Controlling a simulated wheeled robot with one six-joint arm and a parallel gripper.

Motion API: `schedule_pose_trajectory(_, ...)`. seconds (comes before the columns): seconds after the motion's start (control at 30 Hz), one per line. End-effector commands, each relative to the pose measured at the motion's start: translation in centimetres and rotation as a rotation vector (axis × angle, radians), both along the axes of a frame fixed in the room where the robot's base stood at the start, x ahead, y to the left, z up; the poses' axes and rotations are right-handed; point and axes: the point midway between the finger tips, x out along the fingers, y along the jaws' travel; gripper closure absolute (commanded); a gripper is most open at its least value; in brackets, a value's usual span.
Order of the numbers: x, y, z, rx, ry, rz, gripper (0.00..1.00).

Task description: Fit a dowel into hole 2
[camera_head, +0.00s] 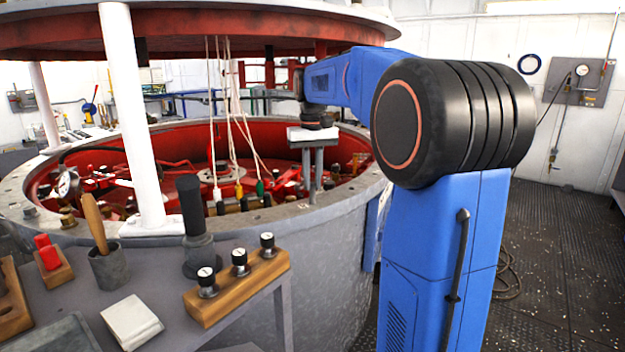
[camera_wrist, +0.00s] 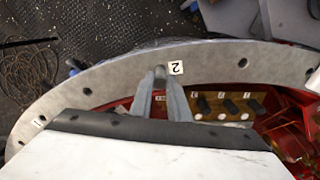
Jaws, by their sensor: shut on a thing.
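My gripper (camera_wrist: 160,92) points down at the pale rim (camera_wrist: 110,75) of the big round vessel. Its two grey fingers are shut on a short grey dowel (camera_wrist: 160,71), whose rounded end shows between the fingertips. The label 2 (camera_wrist: 176,68) lies on the rim just right of the dowel. Hole 2 itself is not visible; the dowel and fingers cover that spot. I cannot tell whether the dowel is in the hole or above it. In the head view my gripper (camera_head: 313,165) hangs at the vessel's right side, and the dowel is not clear there.
Other dark holes dot the rim, with a label 1 (camera_wrist: 37,123) at left. A wooden strip with dark pegs (camera_wrist: 228,106) lies inside the red vessel. Hanging cords (camera_head: 228,120) and a white post (camera_head: 132,120) stand left of my arm. A bench holds a three-knob block (camera_head: 235,285).

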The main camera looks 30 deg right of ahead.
Motion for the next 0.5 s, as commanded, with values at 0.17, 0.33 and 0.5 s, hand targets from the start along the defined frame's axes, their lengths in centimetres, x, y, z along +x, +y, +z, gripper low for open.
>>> schedule_pose_trajectory(0.17,0.00,0.00,-0.04,0.000,0.000,0.000,1.00)
schedule_pose_trajectory(0.33,0.00,0.00,-0.26,0.000,0.000,0.000,1.00)
schedule_pose_trajectory(0.5,0.00,0.00,-0.54,0.000,0.000,0.000,1.00)
